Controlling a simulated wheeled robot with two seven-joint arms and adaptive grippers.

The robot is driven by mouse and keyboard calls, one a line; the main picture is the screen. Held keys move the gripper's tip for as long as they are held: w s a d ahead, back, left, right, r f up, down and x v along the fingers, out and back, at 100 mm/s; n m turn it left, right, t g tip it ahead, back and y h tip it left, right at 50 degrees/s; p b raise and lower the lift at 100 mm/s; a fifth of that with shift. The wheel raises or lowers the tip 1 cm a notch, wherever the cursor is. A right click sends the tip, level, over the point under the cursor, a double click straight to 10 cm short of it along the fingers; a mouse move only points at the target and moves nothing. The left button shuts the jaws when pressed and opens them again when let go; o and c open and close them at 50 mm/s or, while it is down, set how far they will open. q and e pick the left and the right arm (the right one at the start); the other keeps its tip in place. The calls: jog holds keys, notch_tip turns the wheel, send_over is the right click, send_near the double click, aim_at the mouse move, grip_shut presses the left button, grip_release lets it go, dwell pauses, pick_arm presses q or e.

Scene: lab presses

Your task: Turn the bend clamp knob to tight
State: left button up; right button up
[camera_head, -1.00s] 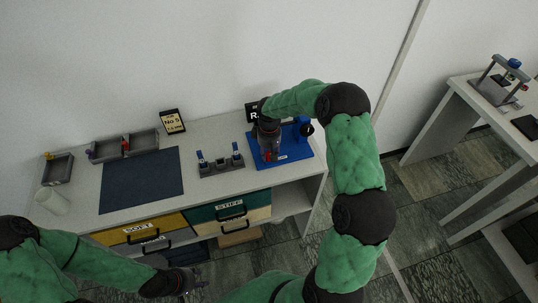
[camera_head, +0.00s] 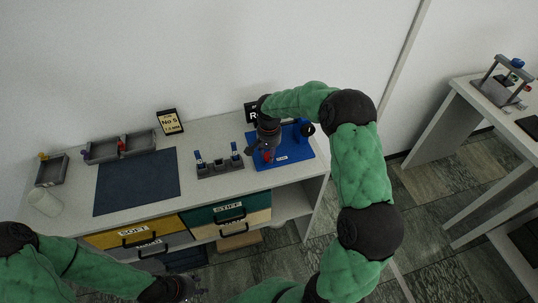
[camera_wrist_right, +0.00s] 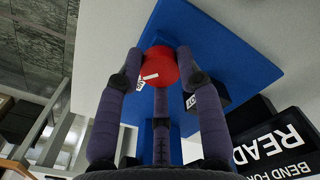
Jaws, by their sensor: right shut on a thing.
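The bend clamp knob (camera_wrist_right: 160,67) is red with a white mark and stands over a blue fixture base (camera_wrist_right: 232,55) in the right wrist view. My right gripper (camera_wrist_right: 158,62) is shut on the knob, with its fingers around the sides. In the head view the blue base (camera_head: 297,155) lies at the right end of the workbench, and my right gripper (camera_head: 266,152) reaches down over it, hiding most of the knob. My left gripper (camera_head: 190,287) hangs low at the bottom left, in front of the drawers and away from the fixture; its fingers are too small to read.
A dark display (camera_wrist_right: 275,145) with partly visible text stands beside the fixture. A grey rack with blue-topped items (camera_head: 220,167), a dark mat (camera_head: 137,181) and small trays (camera_head: 122,147) lie on the bench to the left. Another press (camera_head: 503,82) stands on a table at right.

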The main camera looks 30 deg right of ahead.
aim_at(268, 155)
jog(key=m+b, duration=0.1)
jog(key=m, duration=0.3)
jog(key=shift+f+m, duration=0.1)
jog(key=shift+m, duration=0.2)
jog(key=m+b, duration=0.1)
jog(key=m, duration=0.3)
jog(key=shift+a, duration=0.1)
dwell(0.4)
jog(key=o, duration=1.1)
jog(key=shift+o, duration=0.2)
jog(key=shift+r, duration=0.2)
notch_tip(268, 155, up, 12)
jog(key=shift+f, duration=0.15)
